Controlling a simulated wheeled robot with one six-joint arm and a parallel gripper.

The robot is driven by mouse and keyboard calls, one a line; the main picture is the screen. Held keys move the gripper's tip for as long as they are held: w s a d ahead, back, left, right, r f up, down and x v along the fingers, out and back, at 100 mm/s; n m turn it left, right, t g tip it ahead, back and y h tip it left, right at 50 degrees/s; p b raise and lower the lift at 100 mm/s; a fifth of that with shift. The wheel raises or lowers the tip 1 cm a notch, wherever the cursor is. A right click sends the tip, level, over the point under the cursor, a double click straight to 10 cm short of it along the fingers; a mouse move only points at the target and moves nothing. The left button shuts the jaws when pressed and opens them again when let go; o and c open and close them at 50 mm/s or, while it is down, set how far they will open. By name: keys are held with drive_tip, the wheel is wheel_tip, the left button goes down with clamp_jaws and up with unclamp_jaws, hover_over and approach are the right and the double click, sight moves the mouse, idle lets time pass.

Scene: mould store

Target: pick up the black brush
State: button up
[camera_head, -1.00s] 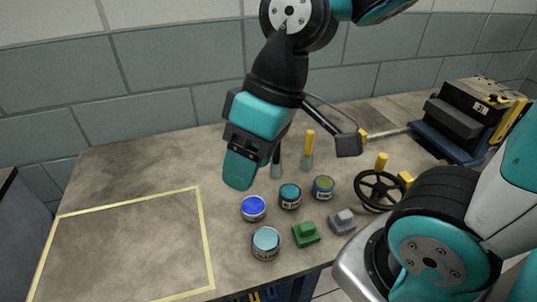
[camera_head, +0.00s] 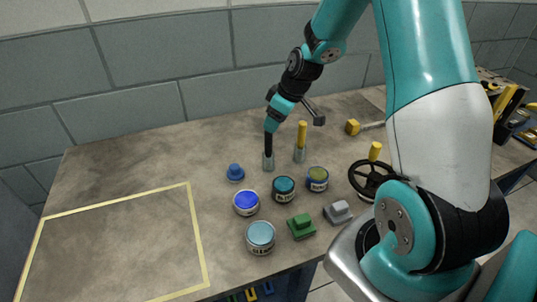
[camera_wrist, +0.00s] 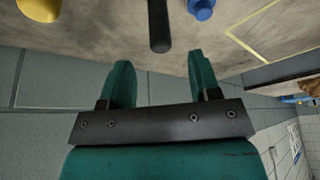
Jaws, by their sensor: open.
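The black brush (camera_head: 268,146) stands upright on the table, with a black handle above a grey metal lower part (camera_head: 268,162). My gripper (camera_head: 272,124) is just above it at the handle's top, jaws open and empty. In the wrist view the black handle (camera_wrist: 159,22) comes in from the top edge, and its end lies between the lines of my two fingers (camera_wrist: 160,66), about level with their tips. I cannot tell whether the handle is inside the jaws. The brush's lower end is outside the wrist view.
A yellow-handled brush (camera_head: 301,137) stands close on the right. A blue knobbed piece (camera_head: 235,173), several paint tins (camera_head: 260,238), a green block (camera_head: 301,227), a grey block (camera_head: 338,212) and a black handwheel (camera_head: 372,179) stand nearby. The taped area (camera_head: 197,240) at left is empty.

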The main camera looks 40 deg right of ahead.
sight(266, 139)
drive_tip(key=p+x, duration=0.1)
drive_tip(key=x, duration=0.7)
drive_tip(key=shift+f, duration=0.25)
drive_tip(key=c, duration=1)
